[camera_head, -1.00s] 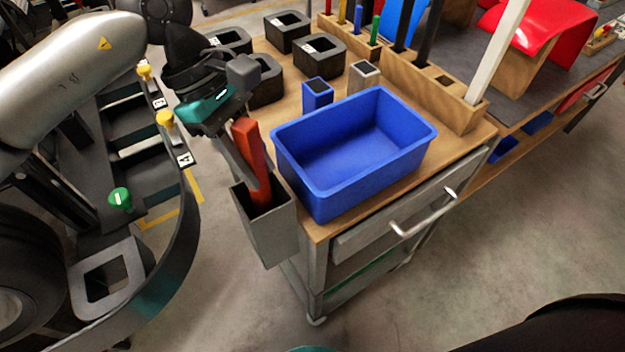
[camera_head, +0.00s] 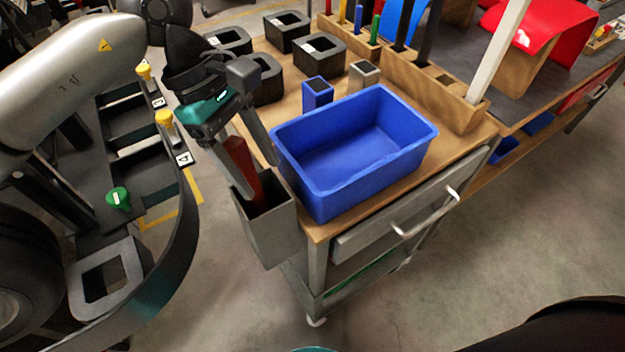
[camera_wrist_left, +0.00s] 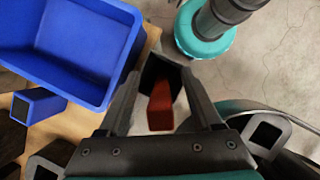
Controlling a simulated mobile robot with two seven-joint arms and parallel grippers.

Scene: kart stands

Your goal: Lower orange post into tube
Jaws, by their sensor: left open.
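The orange-red post (camera_head: 241,165) stands with its lower end inside the grey square tube (camera_head: 268,236) on the cart's left side, tilted against the tube's rim. Its upper part sticks out above the opening. My left gripper (camera_head: 256,172) is open above the tube, with one finger on each side of the post. In the left wrist view, the post (camera_wrist_left: 160,106) shows between the spread fingers (camera_wrist_left: 164,95), with gaps on both sides, and the dark tube mouth (camera_wrist_left: 158,62) lies behind it. The post's bottom is hidden in the tube. My right gripper is not in view.
A blue bin (camera_head: 330,195) stands on the cart top, right beside the tube. Behind it are a small blue tube (camera_head: 317,95), a grey one (camera_head: 363,76) and several black square holders (camera_head: 287,32). The cart drawer handle (camera_head: 425,215) juts out in front.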

